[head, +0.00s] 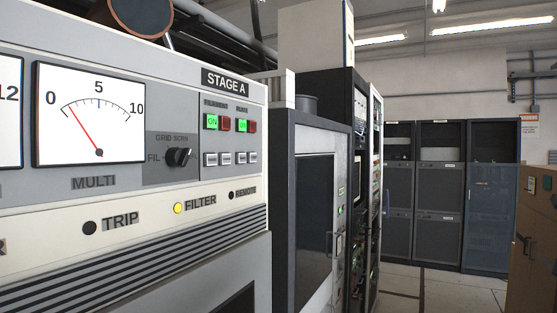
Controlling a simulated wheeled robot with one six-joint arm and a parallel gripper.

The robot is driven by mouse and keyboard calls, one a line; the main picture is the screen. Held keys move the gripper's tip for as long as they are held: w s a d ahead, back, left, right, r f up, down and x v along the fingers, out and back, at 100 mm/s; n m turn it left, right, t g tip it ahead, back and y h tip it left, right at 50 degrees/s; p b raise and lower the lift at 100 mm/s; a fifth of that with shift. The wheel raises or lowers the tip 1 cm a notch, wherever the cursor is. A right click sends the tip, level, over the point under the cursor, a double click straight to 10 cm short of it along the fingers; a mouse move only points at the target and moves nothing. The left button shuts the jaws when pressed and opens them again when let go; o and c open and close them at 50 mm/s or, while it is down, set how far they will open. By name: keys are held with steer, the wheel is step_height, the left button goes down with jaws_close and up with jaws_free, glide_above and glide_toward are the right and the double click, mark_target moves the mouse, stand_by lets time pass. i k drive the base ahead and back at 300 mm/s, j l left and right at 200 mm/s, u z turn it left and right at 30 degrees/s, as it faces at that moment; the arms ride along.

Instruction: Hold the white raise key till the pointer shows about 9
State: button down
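The MULTI meter (90,115) is on the grey STAGE A panel at the left of the head view. Its scale runs from 0 through 5 to 10. Its thin red pointer (83,128) leans left and shows about 1. Several small white keys sit in a row below the lit green ON and red buttons, a left pair (217,159) and a right pair (248,158). Their markings are too small to tell which is the raise key. No key is visibly touched. My gripper is not in view.
A black selector knob (179,157) sits between meter and keys. A yellow FILTER lamp (178,208) is lit below; the TRIP lamp (89,228) is dark. Part of another meter (10,115) shows at the left edge. Dark racks (438,190) stand behind, with open floor (455,292) before them.

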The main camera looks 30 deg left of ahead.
mark_target(211, 159)
steer(key=u, duration=0.45)
steer(key=i+u, duration=0.15)
steer(key=u, duration=0.75)
steer(key=i+l+u, duration=0.1)
steer(key=u, duration=0.35)
